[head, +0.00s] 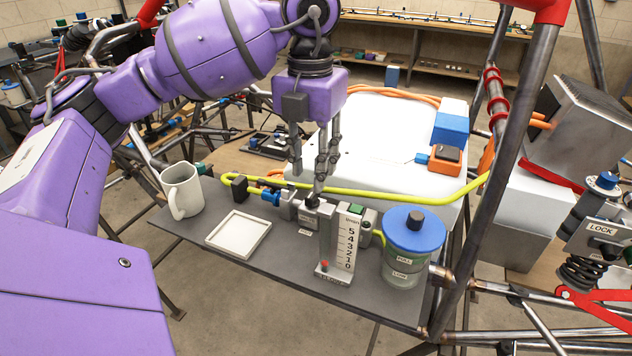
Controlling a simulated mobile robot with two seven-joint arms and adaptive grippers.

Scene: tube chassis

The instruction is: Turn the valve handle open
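The valve (307,216) is a small metal block with white labels on the grey shelf, joined to a blue fitting and a yellow hose. Its dark handle (313,201) stands on top; its exact angle is hard to tell. My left gripper (309,178) points down just above the valve, its grey fingers apart with a gap between them. One fingertip is close to the handle; I cannot tell whether it touches. An upright gauge (346,245) numbered 5 to 0 stands beside the valve, with a red part near its bottom. My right gripper is not in view.
A white mug (181,190) and a white square tray (239,233) are left of the valve. A blue-lidded jar (404,262) stands right of the gauge. The yellow hose (420,197) runs behind. A slanted chassis tube (495,190) rises at the right.

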